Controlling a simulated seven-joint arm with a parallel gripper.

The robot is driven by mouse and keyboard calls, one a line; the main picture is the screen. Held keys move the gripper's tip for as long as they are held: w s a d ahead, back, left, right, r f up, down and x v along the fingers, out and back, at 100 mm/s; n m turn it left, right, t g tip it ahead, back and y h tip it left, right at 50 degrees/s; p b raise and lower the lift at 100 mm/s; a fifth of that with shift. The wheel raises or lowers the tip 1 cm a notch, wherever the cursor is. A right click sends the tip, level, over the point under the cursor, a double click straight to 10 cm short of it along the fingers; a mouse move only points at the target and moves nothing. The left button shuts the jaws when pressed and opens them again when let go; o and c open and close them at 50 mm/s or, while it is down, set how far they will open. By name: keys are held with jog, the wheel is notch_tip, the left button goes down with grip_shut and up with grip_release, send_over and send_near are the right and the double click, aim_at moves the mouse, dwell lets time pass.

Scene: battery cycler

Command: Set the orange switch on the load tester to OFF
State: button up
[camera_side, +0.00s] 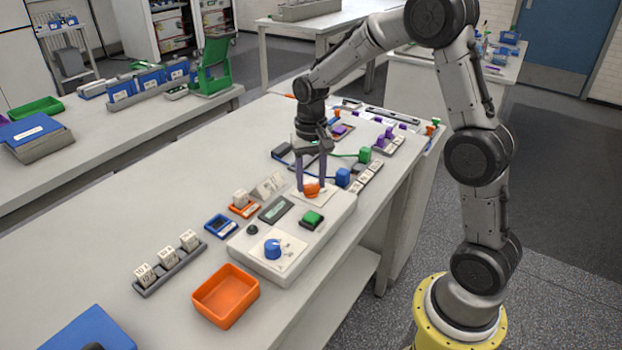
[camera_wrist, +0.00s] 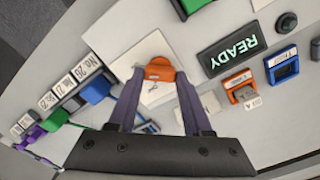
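The load tester (camera_side: 330,215) is a long pale box on the bench with a blue knob (camera_side: 272,247), a green button (camera_side: 312,219) and a dark display (camera_side: 276,210). The display reads READY in the wrist view (camera_wrist: 231,46). The orange switch (camera_side: 311,188) sits on a pale plate at its far end. My gripper (camera_side: 311,186) points down there, its fingers on either side of the switch. In the wrist view the orange switch (camera_wrist: 160,69) lies between the fingertips, with no clear gap. The markings around the switch are mostly hidden or too small to read.
An orange tray (camera_side: 226,296) and a rack of white blocks (camera_side: 170,263) stand in front of and left of the tester. A small blue holder (camera_side: 221,226) and an orange holder (camera_side: 243,208) are close on its left. Blue and green blocks stand behind it.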

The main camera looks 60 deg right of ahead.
grip_shut()
jog(key=shift+n, duration=0.3)
jog(key=n, duration=0.3)
jog(key=shift+n, duration=0.3)
jog(key=n, duration=0.3)
jog(key=shift+w+n, duration=0.1)
jog(key=shift+n, duration=0.2)
jog(key=n, duration=0.4)
jog(key=shift+a, duration=0.1)
jog(key=shift+r+n, duration=0.1)
jog(key=shift+n, duration=2)
jog(key=o, duration=0.7)
grip_release()
jog(key=shift+c, duration=0.2)
